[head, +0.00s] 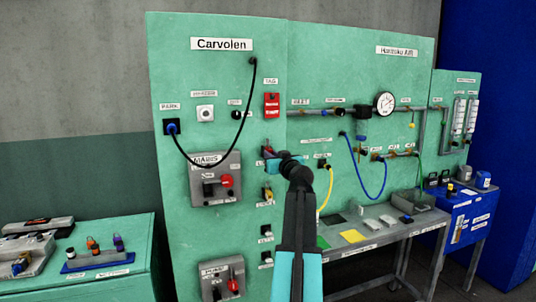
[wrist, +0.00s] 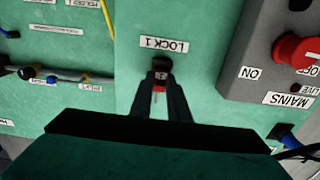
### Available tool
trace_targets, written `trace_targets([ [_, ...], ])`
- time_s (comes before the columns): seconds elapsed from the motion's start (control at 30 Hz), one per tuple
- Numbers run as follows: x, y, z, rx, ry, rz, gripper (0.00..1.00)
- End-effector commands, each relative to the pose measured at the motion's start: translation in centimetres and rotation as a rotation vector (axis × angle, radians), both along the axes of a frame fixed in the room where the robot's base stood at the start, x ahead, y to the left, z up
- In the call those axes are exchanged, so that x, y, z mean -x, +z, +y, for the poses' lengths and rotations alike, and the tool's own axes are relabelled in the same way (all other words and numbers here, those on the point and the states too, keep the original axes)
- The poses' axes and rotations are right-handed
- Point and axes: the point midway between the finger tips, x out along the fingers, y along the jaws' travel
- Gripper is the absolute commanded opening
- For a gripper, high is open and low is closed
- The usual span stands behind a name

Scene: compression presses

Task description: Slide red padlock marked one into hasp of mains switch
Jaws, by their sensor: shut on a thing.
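The mains switch (head: 207,192) is a grey box with a red knob, left of my gripper (head: 270,158) in the head view. It also shows at the right of the wrist view (wrist: 248,50), with ON and MAINS labels. My gripper, in the wrist view (wrist: 160,82), is shut on the red padlock (wrist: 158,97) below the LOCK 1 label (wrist: 165,44). Only a red strip of the padlock shows between the fingers, with a dark part above it. I cannot tell whether it still hangs on its peg. The hasp cannot be made out clearly.
A black cable (head: 236,135) loops down across the panel above the mains switch. Another padlock (head: 267,194) hangs below my gripper. A second grey switch box (head: 207,286) is lower down. A grey bench (head: 385,238) stands to the right.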

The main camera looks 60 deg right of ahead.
Motion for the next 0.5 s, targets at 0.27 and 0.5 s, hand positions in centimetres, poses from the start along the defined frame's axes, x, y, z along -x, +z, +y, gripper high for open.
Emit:
trace_targets([
  [0.27, 0.43, -0.05, 0.34, 0.000, 0.000, 0.000, 0.00],
  [0.5, 0.74, -0.05, 0.57, -0.001, 0.000, -0.001, 0.00],
])
